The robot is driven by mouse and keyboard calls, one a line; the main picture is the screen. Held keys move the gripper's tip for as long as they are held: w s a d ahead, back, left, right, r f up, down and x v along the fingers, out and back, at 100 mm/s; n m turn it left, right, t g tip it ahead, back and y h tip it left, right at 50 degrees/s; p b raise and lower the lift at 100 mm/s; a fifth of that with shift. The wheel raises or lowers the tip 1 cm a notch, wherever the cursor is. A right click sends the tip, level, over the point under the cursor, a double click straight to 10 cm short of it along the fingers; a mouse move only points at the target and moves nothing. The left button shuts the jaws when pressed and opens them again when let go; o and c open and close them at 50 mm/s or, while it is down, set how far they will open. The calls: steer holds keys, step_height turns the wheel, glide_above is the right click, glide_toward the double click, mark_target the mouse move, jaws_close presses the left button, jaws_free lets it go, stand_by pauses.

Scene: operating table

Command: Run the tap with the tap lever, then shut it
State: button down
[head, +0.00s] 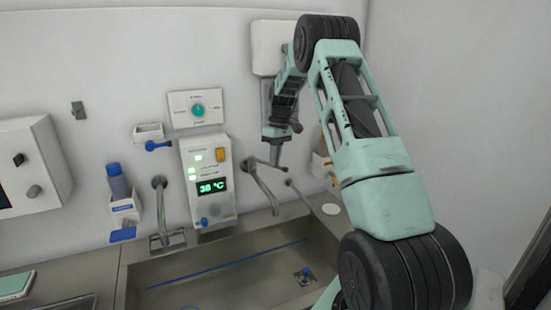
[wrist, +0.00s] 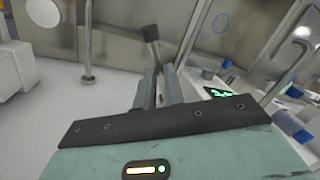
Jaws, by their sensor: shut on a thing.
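The tap (head: 262,190) is a grey metal spout on the wall above the steel sink, right of the control panel. Its tap lever (head: 265,162) is a thin bar at the top of the tap. My gripper (head: 277,150) comes down from above with its fingers at the lever and is shut on it. In the wrist view my gripper (wrist: 162,74) has the lever's bar between its fingertips, and the dark end of the tap lever (wrist: 150,34) sticks out beyond them. The fingers hide part of the bar. I see no water stream at the spout.
The sink (head: 180,272) has a blue line across it and a small blue-topped fitting (head: 305,274). The control panel (head: 208,180) reads 38 °C. Another spout (head: 160,205) and a blue bottle (head: 118,182) stand left. A white wall box (head: 268,45) is behind my arm.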

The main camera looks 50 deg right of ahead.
steer(key=shift+d, duration=0.1)
steer(key=c, duration=1.5)
jaws_free()
